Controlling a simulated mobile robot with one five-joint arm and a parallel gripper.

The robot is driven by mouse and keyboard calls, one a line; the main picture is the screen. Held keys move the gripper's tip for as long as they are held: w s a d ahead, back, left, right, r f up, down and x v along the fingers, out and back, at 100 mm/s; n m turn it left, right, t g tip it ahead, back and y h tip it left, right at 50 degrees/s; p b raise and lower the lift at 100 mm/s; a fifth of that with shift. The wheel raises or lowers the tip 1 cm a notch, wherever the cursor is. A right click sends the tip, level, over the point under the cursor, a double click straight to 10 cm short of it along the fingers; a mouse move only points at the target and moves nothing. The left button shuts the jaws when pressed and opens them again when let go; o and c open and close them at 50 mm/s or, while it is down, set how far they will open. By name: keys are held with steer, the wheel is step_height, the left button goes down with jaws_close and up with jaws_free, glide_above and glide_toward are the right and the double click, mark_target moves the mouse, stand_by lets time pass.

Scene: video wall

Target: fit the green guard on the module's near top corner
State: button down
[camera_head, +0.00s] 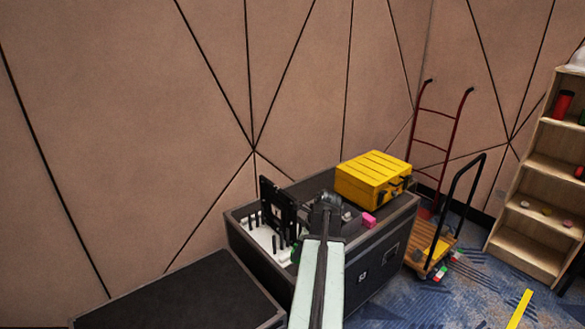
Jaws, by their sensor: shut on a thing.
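The module is taken to be the black upright panel (278,204) standing at the left end of the dark flight case. My arm reaches in from the bottom, and my gripper (328,203) is at its far end, over the case and right of the module. The gripper is shut, but its fingertips and what they hold are mostly hidden by my own arm. A small green piece (295,254), perhaps part of the green guard, shows at the arm's left edge, below and apart from the module. Contact between guard and gripper cannot be seen.
A white tray with black pegs (262,236) lies around the module's foot. A yellow case (372,178), a pink block (369,220) and a pale round thing (347,216) sit on the flight case (372,252). A lower black case (185,295) stands left, shelves (535,215) right.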

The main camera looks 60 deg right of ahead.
steer(key=w+d+r+m+h+p, duration=0.1)
steer(key=w+d+r+m+p, duration=0.2)
steer(key=w+d+r+p, duration=0.45)
steer(key=w+d+r+m+h+p, duration=0.1)
steer(key=w+d+r+m+p, duration=0.25)
steer(key=d+r+p, duration=0.6)
steer(key=b, duration=0.7)
glide_above(292, 198)
steer(key=s, duration=0.1)
steer(key=shift+a+f+n, duration=0.15)
steer(key=shift+f+n, duration=0.1)
steer(key=shift+f, duration=1.6)
steer(key=shift+f+b, duration=1.6)
steer(key=shift+f, duration=0.25)
steer(key=shift+f+b, duration=0.5)
steer(key=shift+c, duration=1.9)
jaws_free()
steer(key=shift+w, duration=0.1)
